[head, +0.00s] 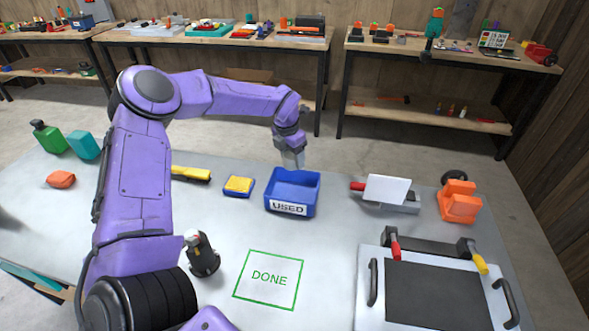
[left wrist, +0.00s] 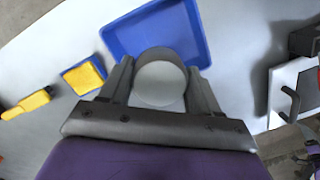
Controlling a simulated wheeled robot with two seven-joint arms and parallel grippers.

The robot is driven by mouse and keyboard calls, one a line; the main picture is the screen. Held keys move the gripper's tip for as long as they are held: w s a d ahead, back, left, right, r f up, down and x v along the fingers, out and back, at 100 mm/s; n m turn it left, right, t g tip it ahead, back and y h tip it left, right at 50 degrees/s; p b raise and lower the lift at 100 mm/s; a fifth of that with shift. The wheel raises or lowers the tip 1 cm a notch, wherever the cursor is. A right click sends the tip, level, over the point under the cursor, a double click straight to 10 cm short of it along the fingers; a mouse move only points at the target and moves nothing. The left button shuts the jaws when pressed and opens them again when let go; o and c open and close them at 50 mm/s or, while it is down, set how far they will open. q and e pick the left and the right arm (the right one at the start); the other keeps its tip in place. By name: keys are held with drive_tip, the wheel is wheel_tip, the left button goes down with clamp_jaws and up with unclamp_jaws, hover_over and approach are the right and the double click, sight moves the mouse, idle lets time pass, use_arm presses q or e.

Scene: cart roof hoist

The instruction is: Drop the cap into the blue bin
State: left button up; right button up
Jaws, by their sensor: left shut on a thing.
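The blue bin (head: 292,196), labelled USED, stands on the grey table right of the yellow sponge. My left gripper (head: 292,162) is at the bin's far side in the head view, with its fingers pointing down. In the left wrist view my left gripper (left wrist: 162,88) is shut on a pale grey round cap (left wrist: 160,82). The cap overlaps the near part of the blue bin (left wrist: 199,30) in that view. The cap is hard to make out in the head view. The visible bin floor looks empty. My right gripper does not show.
A yellow sponge on a blue tray (head: 239,186) and a yellow-handled brush (head: 190,173) lie left of the bin. A dark bottle-like object (head: 204,257) stands near the green DONE square (head: 268,279). A grey device with a white plate (head: 386,190) stands right.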

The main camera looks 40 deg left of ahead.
use_arm(q)
drive_tip(key=shift+a+r+n, duration=0.35)
drive_tip(key=shift+a+n, duration=0.35)
drive_tip(key=shift+w+a+f+n, duration=0.1)
drive_tip(key=shift+a+n, duration=0.1)
drive_tip(key=shift+n, duration=0.1)
wheel_tip(320, 180, down, 6)
drive_tip(key=b, duration=0.4)
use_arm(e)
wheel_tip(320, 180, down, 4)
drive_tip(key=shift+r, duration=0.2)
use_arm(q)
drive_tip(key=o, duration=1.1)
